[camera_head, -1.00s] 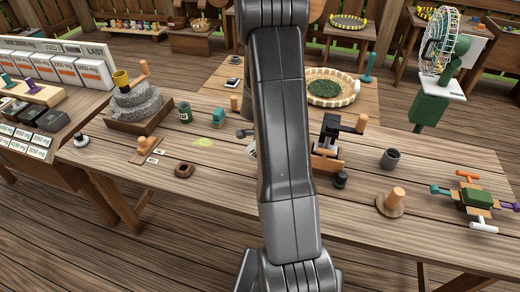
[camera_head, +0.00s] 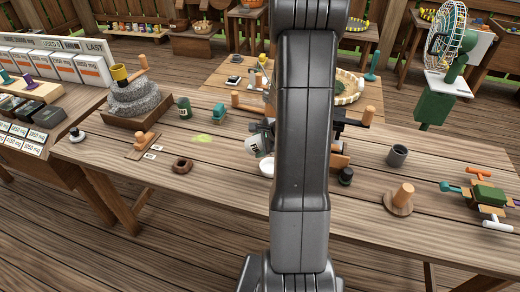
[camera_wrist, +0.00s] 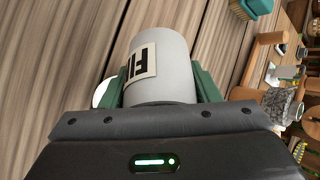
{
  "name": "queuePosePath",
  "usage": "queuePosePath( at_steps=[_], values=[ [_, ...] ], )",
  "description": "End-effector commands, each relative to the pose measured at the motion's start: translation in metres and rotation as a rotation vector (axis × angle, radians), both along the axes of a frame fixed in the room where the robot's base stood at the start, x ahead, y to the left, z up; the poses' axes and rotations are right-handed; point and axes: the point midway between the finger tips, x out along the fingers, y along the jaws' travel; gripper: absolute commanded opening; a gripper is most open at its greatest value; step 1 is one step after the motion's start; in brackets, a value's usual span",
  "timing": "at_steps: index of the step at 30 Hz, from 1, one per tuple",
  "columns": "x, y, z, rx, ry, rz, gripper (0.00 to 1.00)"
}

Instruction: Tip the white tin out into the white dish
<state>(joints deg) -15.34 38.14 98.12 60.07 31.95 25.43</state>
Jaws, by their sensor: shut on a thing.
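The white tin (camera_head: 257,144), with a dark-lettered label, is tilted in the air above the long wooden table. It fills the middle of the wrist view (camera_wrist: 168,72). My gripper (camera_wrist: 162,88) is shut on it, with a green finger on each side. The white dish (camera_head: 267,168) shows below the tin, just left of my arm, and my arm hides part of it. A white edge left of the tin in the wrist view (camera_wrist: 104,92) looks like this dish. I cannot see the tin's mouth or any contents coming out.
A green jar (camera_head: 184,108), a teal brush (camera_head: 219,112), a brown ring-shaped bowl (camera_head: 182,165) and a stone mill (camera_head: 135,100) stand to the left. A grey cup (camera_head: 397,155) and a wooden-handled disc (camera_head: 400,201) stand to the right.

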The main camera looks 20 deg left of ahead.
Motion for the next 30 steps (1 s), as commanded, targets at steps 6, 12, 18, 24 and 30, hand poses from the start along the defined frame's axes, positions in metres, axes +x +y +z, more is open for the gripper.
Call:
queuePosePath(
  at_steps=[6, 12, 18, 24, 30],
  values=[
    [0.0007, 0.0, -0.0047, 0.06, -0.006, -0.001, 0.28],
    [0.0008, -0.0001, -0.0062, 0.11, -0.007, -0.002, 0.28],
    [0.0008, -0.0002, -0.0073, 0.158, -0.01, 0.0, 0.28],
    [0.0006, -0.0003, -0.0092, 0.212, -0.01, -0.001, 0.28],
    [0.0006, -0.0009, -0.0105, 0.268, -0.012, -0.001, 0.28]
  ],
)
